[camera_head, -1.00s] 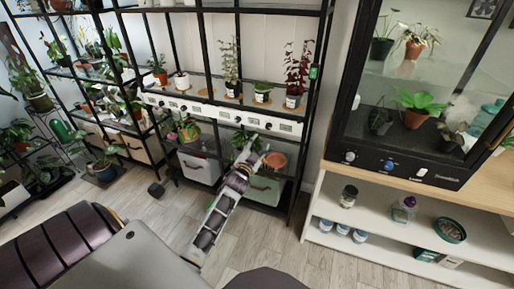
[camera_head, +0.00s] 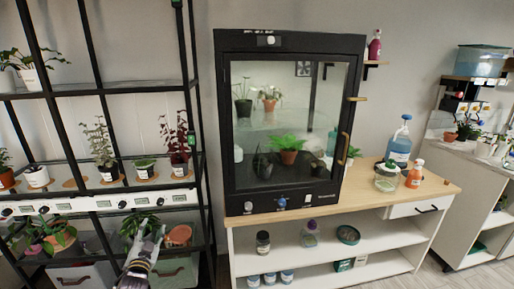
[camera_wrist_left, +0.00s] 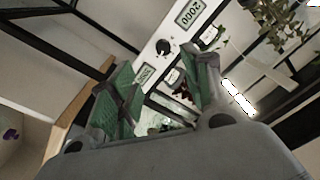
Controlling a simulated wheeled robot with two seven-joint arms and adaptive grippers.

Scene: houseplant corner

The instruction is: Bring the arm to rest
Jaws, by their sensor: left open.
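My left gripper (camera_head: 148,238) shows low in the head view, in front of the lower part of the black plant rack (camera_head: 203,190). In the left wrist view the two green-padded fingers of my left gripper (camera_wrist_left: 165,92) stand apart with nothing held between them. Beyond them is the white control strip (camera_wrist_left: 178,32) with displays and a black knob. In the head view a leafy plant (camera_head: 128,222) and a terracotta dish (camera_head: 179,235) are close beside the gripper; I cannot tell whether it touches them. My right gripper is in neither view.
A black glass cabinet (camera_head: 222,150) with plants stands on a wooden-topped bench (camera_head: 340,203) to the right. Floor shows at the lower right.

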